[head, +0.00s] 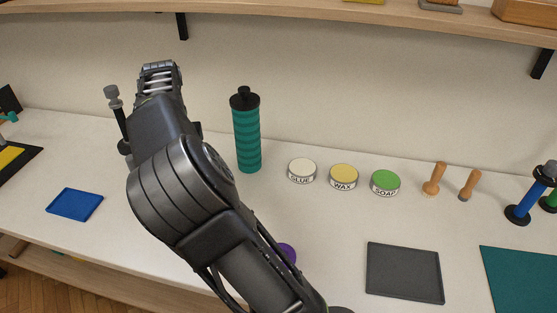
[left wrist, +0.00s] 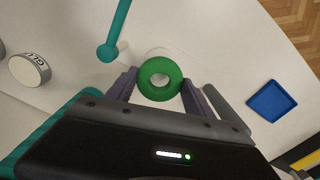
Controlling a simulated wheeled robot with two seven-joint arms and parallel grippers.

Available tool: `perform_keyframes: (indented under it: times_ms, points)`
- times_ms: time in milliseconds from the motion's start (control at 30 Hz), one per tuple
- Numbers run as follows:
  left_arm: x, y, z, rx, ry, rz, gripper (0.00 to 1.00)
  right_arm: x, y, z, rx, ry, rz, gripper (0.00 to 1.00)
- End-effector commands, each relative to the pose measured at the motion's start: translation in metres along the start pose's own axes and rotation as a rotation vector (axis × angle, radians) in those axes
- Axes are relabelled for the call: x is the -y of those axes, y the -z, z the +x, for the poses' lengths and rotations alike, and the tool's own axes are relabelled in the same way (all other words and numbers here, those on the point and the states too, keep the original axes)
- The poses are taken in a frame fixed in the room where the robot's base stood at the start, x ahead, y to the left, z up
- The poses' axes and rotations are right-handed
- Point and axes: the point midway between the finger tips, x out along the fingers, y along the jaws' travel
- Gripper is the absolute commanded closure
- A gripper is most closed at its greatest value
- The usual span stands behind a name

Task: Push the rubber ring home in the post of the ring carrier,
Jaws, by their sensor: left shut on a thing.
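The green ring (left wrist: 160,95) sits between the two fingers of my left gripper (left wrist: 160,81) in the left wrist view, with its hole facing the camera. The gripper is shut on it. A pale, whitish shape (left wrist: 158,51) shows just behind the ring; I cannot tell whether it is the carrier's post, or whether the ring touches it. In the head view my left arm fills the middle, its gripper (head: 159,73) at the upper left, and the ring is hidden there. I cannot make out the ring carrier for sure. My right gripper is not in view.
A teal rod with a ball end (left wrist: 108,52) is close to the gripper. A dark rod with a grey knob (head: 112,92) stands left of my arm. The teal bottle (head: 247,135), glue tin (head: 301,168) and blue tray (head: 75,204) are around it. The front right holds a grey tray (head: 404,272).

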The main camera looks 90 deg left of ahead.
Motion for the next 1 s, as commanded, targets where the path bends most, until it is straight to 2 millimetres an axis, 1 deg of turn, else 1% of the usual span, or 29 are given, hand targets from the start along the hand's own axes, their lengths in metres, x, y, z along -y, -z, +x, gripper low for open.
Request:
perform_keyframes:
  times_ms: [1000]
  points:
    - [0.000, 0.000, 0.026, 0.000, 0.000, 0.000, 0.79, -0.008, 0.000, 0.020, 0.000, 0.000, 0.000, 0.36]
